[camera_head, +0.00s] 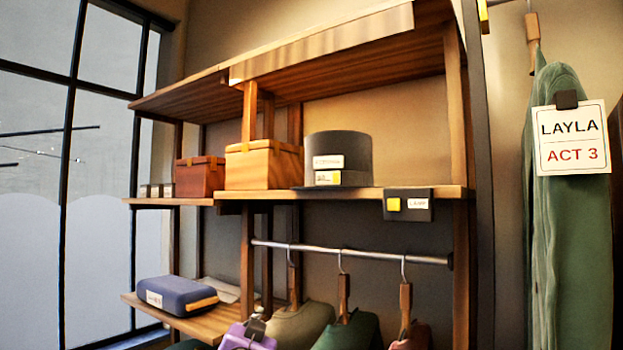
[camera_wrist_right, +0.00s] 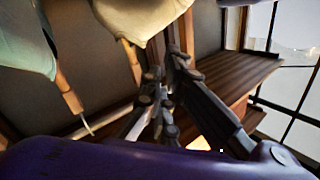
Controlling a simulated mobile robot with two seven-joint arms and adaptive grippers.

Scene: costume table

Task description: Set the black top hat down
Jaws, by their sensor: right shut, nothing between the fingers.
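A dark cylinder that looks like the black top hat (camera_head: 340,147) stands upright on the upper shelf in the head view, with small labels low on its front. No gripper touches it. My right gripper (camera_head: 256,322) shows at the bottom of the head view, purple with dark fingers, well below the hat and in front of the hanging clothes. In the right wrist view its fingers (camera_wrist_right: 163,100) are shut and empty. The hat cannot be made out in the wrist view. My left gripper is not in view.
A tan wooden box (camera_head: 262,165) and a red-brown box (camera_head: 199,177) stand left of the hat. A rail (camera_head: 350,253) below carries clothes on hangers. A blue case (camera_head: 177,295) lies on the low shelf. A green garment (camera_head: 570,240) hangs at the right.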

